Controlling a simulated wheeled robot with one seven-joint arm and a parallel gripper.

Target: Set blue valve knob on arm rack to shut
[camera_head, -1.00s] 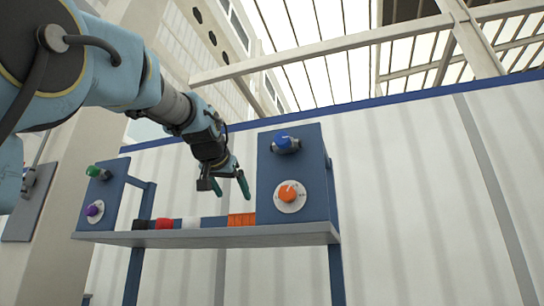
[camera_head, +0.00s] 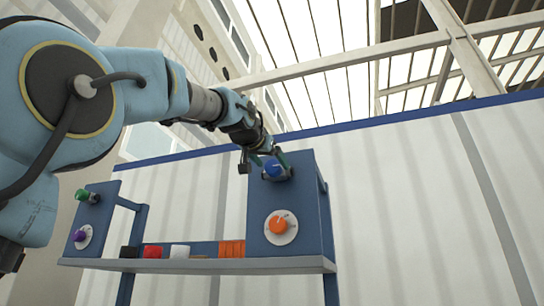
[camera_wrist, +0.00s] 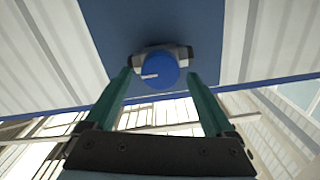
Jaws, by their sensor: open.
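The blue valve knob (camera_head: 274,168) sits near the top of the right blue panel of the rack (camera_head: 262,205). In the wrist view the knob (camera_wrist: 159,71) is round, with a white mark pointing to the left, on a dark valve body (camera_wrist: 186,54). My gripper (camera_head: 267,160) is at the knob in the head view, partly overlapping it. In the wrist view its two green fingers (camera_wrist: 160,84) are spread wide, one on each side of the knob and apart from it. The gripper is open and empty.
An orange dial (camera_head: 279,225) is below on the same panel. A green knob (camera_head: 83,195) and a purple knob (camera_head: 80,236) are on the left panel. Black, red, white and orange pieces (camera_head: 231,249) stand on the shelf (camera_head: 200,265). A pale wall is behind.

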